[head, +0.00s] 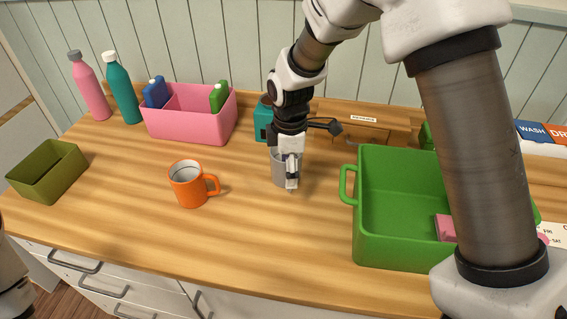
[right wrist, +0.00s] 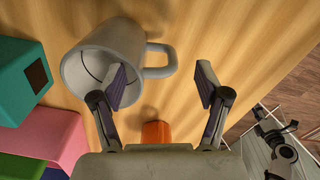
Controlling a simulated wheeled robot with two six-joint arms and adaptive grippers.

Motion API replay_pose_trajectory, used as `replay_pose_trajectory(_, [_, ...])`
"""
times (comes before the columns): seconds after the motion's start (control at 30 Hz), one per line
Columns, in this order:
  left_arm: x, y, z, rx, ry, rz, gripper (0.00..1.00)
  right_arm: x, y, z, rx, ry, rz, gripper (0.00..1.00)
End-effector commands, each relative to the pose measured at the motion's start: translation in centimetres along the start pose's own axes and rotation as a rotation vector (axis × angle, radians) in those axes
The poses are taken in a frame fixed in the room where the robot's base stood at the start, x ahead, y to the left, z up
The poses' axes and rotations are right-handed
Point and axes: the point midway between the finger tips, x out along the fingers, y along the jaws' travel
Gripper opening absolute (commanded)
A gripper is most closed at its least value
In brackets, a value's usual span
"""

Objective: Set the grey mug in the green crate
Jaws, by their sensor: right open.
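The grey mug (head: 279,172) stands on the wooden counter, partly hidden behind my right gripper (head: 291,178). In the right wrist view the mug (right wrist: 112,48) is at the upper left, its handle pointing right. My right gripper (right wrist: 162,82) is open and empty. One finger overlaps the mug's mouth in that view and the other is beyond the handle; contact is unclear. The green crate (head: 395,250) is to the right of the mug, with a pink item in it. My left gripper (right wrist: 279,122) seems to show small at the lower right of the right wrist view.
An orange mug (head: 188,188) stands left of the grey mug. Behind are a pink bin (head: 187,126) and a teal object (head: 263,122). An olive box (head: 48,173) is at far left, near two bottles. The front middle of the counter is clear.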

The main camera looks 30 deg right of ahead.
Motion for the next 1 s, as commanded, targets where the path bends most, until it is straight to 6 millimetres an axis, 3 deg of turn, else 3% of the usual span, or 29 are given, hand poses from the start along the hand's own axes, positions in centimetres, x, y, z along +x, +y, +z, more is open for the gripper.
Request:
replay_pose_trajectory(0.3, [-1.2,0.0,0.0,0.0,0.001,0.0,0.36,4.9,-0.2,0.2,0.0,-0.001,-0.002,0.75])
replay_pose_trajectory(0.5, [-1.1,0.0,0.0,0.0,0.001,0.0,0.36,5.1,-0.2,0.2,0.0,0.0,0.0,0.75])
replay_pose_trajectory(0.57, [-1.1,0.0,0.0,0.0,0.0,0.0,0.36,5.1,-0.2,0.2,0.0,0.0,0.0,0.57])
replay_pose_trajectory(0.7, [-1.1,0.0,0.0,0.0,0.0,0.0,0.36,5.1,-0.2,0.2,0.0,0.0,0.0,0.08])
replay_pose_trajectory(0.73, [-1.1,0.0,0.0,0.0,0.0,0.0,0.36,5.1,-0.2,0.2,0.0,0.0,0.0,0.0])
replay_pose_trajectory(1.0, [-1.1,0.0,0.0,0.0,0.001,0.0,0.36,5.1,-0.2,0.2,0.0,0.0,0.0,0.0])
